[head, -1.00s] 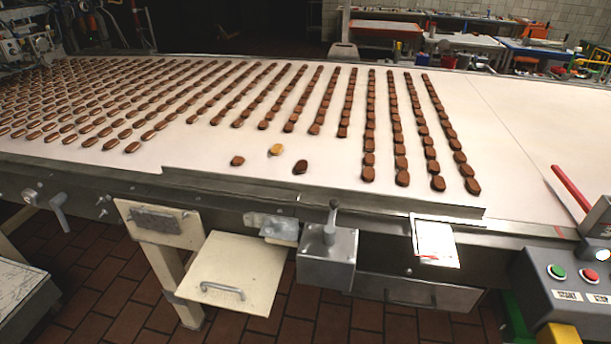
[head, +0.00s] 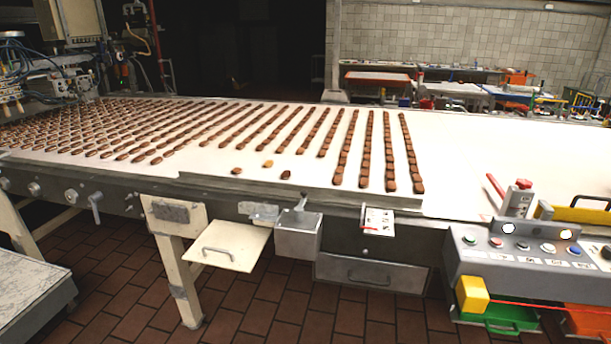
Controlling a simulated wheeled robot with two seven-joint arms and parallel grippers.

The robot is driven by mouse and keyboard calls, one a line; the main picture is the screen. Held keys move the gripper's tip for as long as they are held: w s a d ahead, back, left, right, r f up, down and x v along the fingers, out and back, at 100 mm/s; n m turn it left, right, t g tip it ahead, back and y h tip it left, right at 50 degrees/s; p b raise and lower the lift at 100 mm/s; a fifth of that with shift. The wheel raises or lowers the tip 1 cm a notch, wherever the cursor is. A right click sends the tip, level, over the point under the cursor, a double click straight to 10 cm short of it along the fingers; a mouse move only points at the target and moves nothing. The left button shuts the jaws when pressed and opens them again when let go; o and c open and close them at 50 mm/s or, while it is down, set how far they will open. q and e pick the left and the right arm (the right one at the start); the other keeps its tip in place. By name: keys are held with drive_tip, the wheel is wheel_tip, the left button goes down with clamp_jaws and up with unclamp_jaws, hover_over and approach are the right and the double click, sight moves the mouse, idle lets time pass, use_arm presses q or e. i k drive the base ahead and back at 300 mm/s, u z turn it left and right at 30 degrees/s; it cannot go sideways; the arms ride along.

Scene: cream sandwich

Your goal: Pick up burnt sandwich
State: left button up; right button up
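Three loose sandwiches lie near the front edge of the white conveyor (head: 450,150), apart from the rows. One is a light golden sandwich (head: 268,164). A brown sandwich (head: 236,171) lies to its left, and a darker brown sandwich (head: 286,174) lies to its right and a little nearer; it looks the darkest of the three, but burning is hard to tell at this size. Many brown sandwiches stand in long rows (head: 390,150) behind and beside them. Neither of my grippers is in view.
A control panel (head: 520,250) with coloured buttons stands at the right front. A grey box with a lever (head: 298,235) and a cream hinged shelf (head: 228,245) jut from the conveyor's front. A pale table (head: 30,290) is at the lower left. Brown tiled floor (head: 250,310) is open in front.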

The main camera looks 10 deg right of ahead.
sight(285, 174)
drive_tip(key=z, duration=0.65)
drive_tip(key=i, duration=1.1)
drive_tip(key=z, duration=0.25)
